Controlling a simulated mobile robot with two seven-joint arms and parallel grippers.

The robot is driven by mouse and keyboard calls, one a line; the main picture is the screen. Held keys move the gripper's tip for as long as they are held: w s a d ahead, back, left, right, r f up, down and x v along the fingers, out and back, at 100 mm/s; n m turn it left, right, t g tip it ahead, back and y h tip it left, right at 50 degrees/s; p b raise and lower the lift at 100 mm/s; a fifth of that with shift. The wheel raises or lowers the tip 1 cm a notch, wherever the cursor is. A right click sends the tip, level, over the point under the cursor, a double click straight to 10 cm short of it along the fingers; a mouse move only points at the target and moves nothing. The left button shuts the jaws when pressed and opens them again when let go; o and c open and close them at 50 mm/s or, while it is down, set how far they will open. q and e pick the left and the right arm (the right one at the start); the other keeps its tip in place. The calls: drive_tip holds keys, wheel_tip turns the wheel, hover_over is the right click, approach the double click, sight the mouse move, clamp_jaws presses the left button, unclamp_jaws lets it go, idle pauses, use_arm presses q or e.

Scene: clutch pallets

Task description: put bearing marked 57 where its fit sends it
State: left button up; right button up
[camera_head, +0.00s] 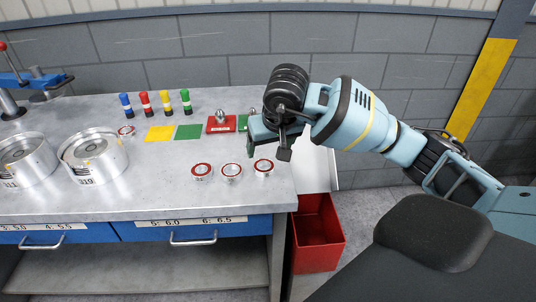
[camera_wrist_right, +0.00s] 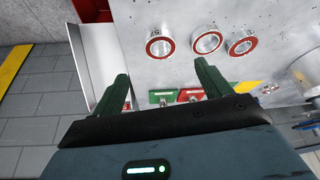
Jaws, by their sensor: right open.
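Three bearings with red rings stand in a row near the table's front right, the left one (camera_head: 202,171), the middle one (camera_head: 232,171) and the right one (camera_head: 264,166). In the right wrist view they show as a near-fingers bearing (camera_wrist_right: 160,43), a middle one (camera_wrist_right: 207,42) and a far one (camera_wrist_right: 242,42). Another red-ringed bearing (camera_head: 126,131) lies farther back. Their marks are too small to read, so I cannot tell which is 57. My right gripper (camera_head: 268,147) is open and empty above the table's right side, also in the wrist view (camera_wrist_right: 161,74). My left gripper is out of view.
Two metal housings (camera_head: 93,158) stand at left. Yellow (camera_head: 160,133) and green (camera_head: 188,131) mats, a red plate (camera_head: 221,125) with a silver piece, and coloured posts (camera_head: 166,102) are at the back. Labelled blue drawers (camera_head: 190,229) are below; a red bin (camera_head: 317,235) stands right.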

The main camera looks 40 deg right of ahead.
drive_tip(key=shift+v, duration=1.25)
